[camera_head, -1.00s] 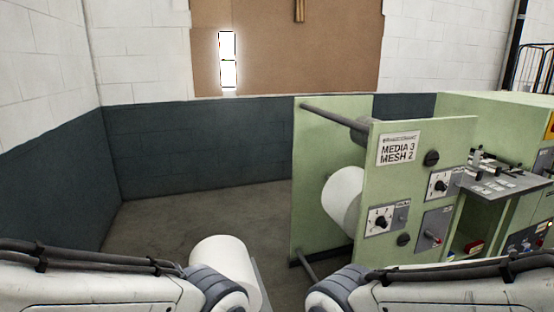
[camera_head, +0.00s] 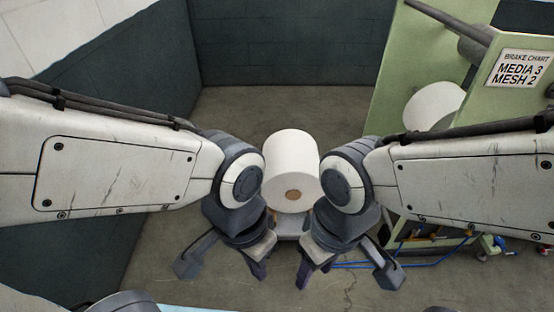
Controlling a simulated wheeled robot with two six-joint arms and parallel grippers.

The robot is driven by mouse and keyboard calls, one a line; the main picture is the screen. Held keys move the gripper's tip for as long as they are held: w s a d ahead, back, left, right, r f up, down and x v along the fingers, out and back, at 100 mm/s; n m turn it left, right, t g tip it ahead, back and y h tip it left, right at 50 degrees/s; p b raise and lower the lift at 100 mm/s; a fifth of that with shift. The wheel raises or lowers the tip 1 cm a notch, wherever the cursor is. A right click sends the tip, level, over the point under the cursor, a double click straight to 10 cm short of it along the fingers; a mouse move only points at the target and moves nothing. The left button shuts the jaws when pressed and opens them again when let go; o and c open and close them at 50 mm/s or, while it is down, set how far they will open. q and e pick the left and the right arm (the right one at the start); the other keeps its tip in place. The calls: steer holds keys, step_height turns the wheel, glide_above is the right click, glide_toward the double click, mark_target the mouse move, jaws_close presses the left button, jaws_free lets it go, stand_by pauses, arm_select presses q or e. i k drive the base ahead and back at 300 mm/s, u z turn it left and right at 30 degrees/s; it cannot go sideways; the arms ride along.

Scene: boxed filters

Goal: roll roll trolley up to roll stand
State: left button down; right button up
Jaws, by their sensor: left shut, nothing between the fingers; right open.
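The roll trolley (camera_head: 291,227) shows as a small grey part below a large white roll (camera_head: 293,160) with a brown core, between my two arms. Most of the trolley is hidden behind the roll and my wrists. The green roll stand (camera_head: 430,62) is at the upper right, apart from the trolley, with a bar and another white roll (camera_head: 433,104) on it. My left gripper (camera_head: 258,268) is shut and empty, in front of and left of the trolley. My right gripper (camera_head: 310,272) is open and empty, in front of and right of it. Contact with the trolley cannot be told.
Blue hoses (camera_head: 400,260) and small fittings lie low at the right. Dark walls (camera_head: 290,40) close off the left and back. Bare grey floor (camera_head: 245,110) lies behind the trolley.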

mark_target(290, 186)
steer(key=u, duration=0.4)
steer(key=i, duration=0.2)
steer(key=z, duration=2.1)
steer(key=i, duration=0.5)
steer(key=u, duration=1.85)
